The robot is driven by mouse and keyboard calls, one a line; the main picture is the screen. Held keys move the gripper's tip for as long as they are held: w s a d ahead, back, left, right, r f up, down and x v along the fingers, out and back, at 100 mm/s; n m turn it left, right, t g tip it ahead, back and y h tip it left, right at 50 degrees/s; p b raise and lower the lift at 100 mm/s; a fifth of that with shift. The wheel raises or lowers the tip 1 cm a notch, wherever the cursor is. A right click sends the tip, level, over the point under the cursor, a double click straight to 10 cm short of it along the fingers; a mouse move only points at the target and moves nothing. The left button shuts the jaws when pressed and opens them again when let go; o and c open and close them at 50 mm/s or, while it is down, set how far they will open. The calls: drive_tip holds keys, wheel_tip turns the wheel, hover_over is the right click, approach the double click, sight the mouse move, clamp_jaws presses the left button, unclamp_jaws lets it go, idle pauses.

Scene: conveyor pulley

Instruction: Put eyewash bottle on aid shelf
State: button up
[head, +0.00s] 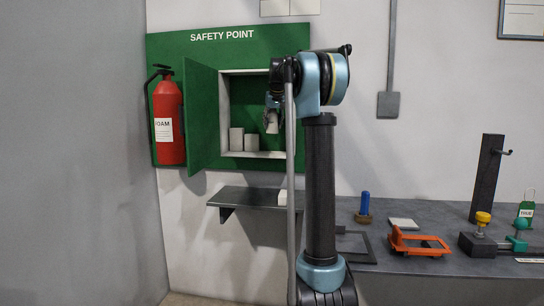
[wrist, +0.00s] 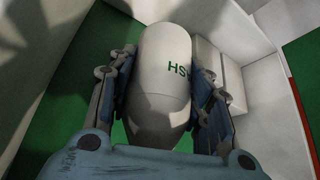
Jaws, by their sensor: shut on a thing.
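The white eyewash bottle (wrist: 165,65) is between the two blue fingers of my gripper (wrist: 158,95) in the wrist view, with dark letters starting "HS" on it. In the head view my gripper (head: 271,103) is at the open green safety cabinet, and the bottle (head: 271,122) hangs below it in front of the green interior. The cabinet's shelf is its pale bottom ledge (head: 265,155). The bottle appears above this ledge, apart from it. My arm hides the cabinet's right side.
Two pale blocky items (head: 236,139) stand on the ledge left of the bottle. The cabinet door (head: 202,118) is swung open at left, beside a red extinguisher (head: 169,120). A grey wall shelf (head: 245,197) is below. A workbench (head: 400,255) with tools is at right.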

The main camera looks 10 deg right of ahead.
sight(272, 132)
drive_tip(key=shift+w+f, duration=0.2)
wheel_tip(272, 132, down, 5)
drive_tip(key=shift+w+a+r, duration=0.1)
drive_tip(key=shift+w+r, duration=0.05)
drive_tip(key=shift+f, duration=2.45)
drive_tip(key=shift+f, duration=0.1)
drive_tip(key=o, duration=1.3)
drive_tip(key=v, duration=1.2)
